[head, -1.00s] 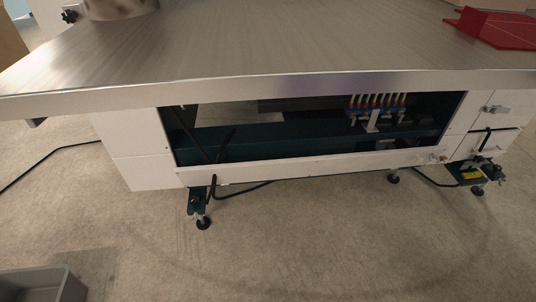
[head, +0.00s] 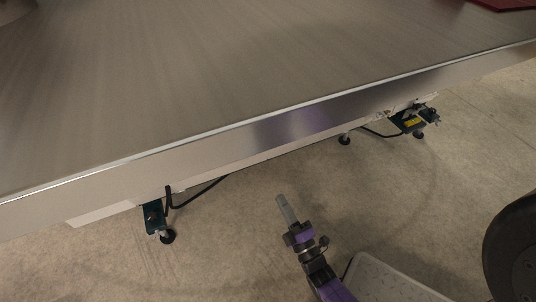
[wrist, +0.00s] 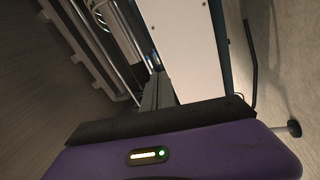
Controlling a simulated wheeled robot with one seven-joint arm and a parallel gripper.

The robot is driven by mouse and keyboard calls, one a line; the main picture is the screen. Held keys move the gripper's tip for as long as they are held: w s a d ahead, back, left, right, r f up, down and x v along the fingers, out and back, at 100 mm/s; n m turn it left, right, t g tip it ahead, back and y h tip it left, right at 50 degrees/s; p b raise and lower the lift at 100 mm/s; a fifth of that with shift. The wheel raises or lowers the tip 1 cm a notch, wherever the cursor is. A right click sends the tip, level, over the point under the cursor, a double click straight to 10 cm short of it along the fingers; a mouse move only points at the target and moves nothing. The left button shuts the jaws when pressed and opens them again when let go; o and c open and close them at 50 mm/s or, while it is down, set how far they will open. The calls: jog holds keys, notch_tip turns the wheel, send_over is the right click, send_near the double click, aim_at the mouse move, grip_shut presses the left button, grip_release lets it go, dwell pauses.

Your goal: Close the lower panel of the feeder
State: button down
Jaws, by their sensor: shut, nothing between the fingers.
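The feeder's metal top (head: 200,90) fills the upper part of the head view. Its front edge hides the opening and nearly all of the white front below. In the wrist view a white panel surface (wrist: 185,40) with small screws stands beside a dark opening holding metal bars (wrist: 115,35). I cannot tell whether this surface is the lower panel. My gripper (head: 284,203) is low in front of the feeder, below the top's edge in the picture. It also shows in the wrist view (wrist: 154,85), shut and empty, near the white surface's edge; contact is unclear.
Feeder feet (head: 167,237) stand on the floor at the left and right. A black cable (head: 195,195) hangs beneath. A red object (head: 505,4) lies on the top at far right. Open concrete floor (head: 420,190) lies in front.

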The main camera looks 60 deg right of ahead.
jog(key=w+d+r+n+h+b, duration=0.1)
jog(key=w+d+r+b, duration=0.2)
jog(key=w+d, duration=0.8)
jog(key=shift+w+r, duration=0.7)
jog(key=shift+r, duration=0.1)
jog(key=w+p, duration=0.1)
jog(key=p, duration=0.1)
jog(key=w+d+r+g+y+p, duration=0.1)
jog(key=p, duration=0.2)
jog(key=w+d+r+g+p, duration=0.1)
jog(key=w+p, duration=0.1)
jog(key=shift+d+r+y, duration=0.15)
jog(key=shift+r+y, duration=0.1)
jog(key=shift+y, duration=0.05)
jog(key=shift+w+d+f+g+p, duration=0.15)
jog(key=shift+w+d+g+p, duration=0.3)
jog(key=shift+g+p, duration=0.45)
jog(key=shift+w, duration=0.1)
